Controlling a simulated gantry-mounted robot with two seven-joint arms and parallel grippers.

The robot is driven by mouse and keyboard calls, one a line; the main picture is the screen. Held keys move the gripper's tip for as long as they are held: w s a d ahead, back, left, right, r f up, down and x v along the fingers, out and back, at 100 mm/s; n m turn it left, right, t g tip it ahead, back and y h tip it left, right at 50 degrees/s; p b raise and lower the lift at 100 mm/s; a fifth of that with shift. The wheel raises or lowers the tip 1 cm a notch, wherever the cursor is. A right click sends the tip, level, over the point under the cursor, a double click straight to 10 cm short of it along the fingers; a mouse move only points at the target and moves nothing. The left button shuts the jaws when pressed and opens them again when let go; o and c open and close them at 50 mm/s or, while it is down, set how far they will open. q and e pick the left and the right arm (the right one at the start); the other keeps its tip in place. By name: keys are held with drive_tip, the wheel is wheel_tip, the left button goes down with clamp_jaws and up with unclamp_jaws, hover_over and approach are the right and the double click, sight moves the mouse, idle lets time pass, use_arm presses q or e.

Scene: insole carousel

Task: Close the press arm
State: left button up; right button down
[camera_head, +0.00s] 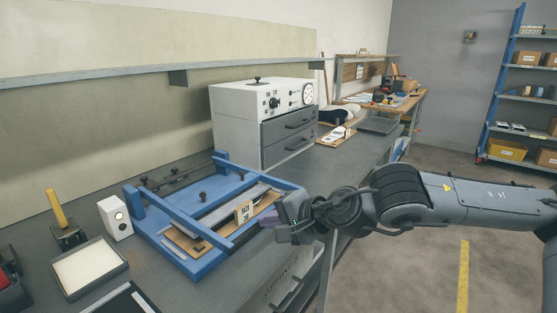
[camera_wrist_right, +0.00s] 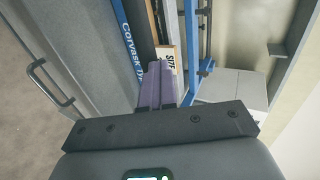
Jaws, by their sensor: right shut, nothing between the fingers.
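The blue press frame (camera_head: 178,252) lies on the grey bench, with blue bars (camera_head: 182,217) running across it and dark knobs on a rod at its back. I cannot tell for sure which bar is the press arm. A brown board and a long grey piece lie inside the frame, with a small size card (camera_head: 244,212) standing at the right. My right gripper (camera_head: 266,219) is at the frame's right end, close to the card, its purple fingers together and empty. In the right wrist view the shut fingers (camera_wrist_right: 158,85) point towards the card (camera_wrist_right: 167,58) and blue bars (camera_wrist_right: 192,50). Contact is unclear.
A white cabinet (camera_head: 235,120) with grey drawers stands behind the frame. A white box (camera_head: 115,218), a yellow-handled tool (camera_head: 57,210) and a pale tray (camera_head: 90,267) sit to the left. A wall shelf edge runs above. Open floor lies right of the bench.

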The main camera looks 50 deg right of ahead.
drive_tip(key=shift+w+a+r+p+v, duration=0.45)
drive_tip(key=shift+r+p+v, duration=0.45)
drive_tip(key=shift+v, duration=5.25)
drive_tip(key=w+a+f+g+y+p, duration=0.2)
drive_tip(key=a+f+g+y+p, duration=0.2)
drive_tip(key=a+f+p, duration=0.35)
drive_tip(key=s+a+f+m+y+p, duration=0.1)
drive_tip(key=a+f+m+y+p, duration=0.2)
drive_tip(key=a, duration=0.4)
drive_tip(key=s+a+f+m+y+p, duration=0.1)
drive_tip(key=s+a+m+p, duration=0.1)
drive_tip(key=a+m, duration=0.35)
drive_tip(key=s+a+f+m+y+p, duration=0.1)
drive_tip(key=a+f+m+y+p, duration=0.15)
drive_tip(key=a, duration=0.55)
drive_tip(key=s+d+f+n+g+h+p, duration=0.3)
drive_tip(key=s+d+f+n+h, duration=0.25)
drive_tip(key=n, duration=0.95)
drive_tip(key=s+d+f+n+g+h+p, duration=0.25)
drive_tip(key=s+d+f+n+h, duration=0.3)
drive_tip(key=n, duration=0.95)
wheel_tip(320, 180, up, 39)
drive_tip(key=w+p, duration=0.1)
drive_tip(key=p, duration=3.7)
drive_tip(key=shift+d+t, duration=0.25)
drive_tip(key=shift+t, duration=0.1)
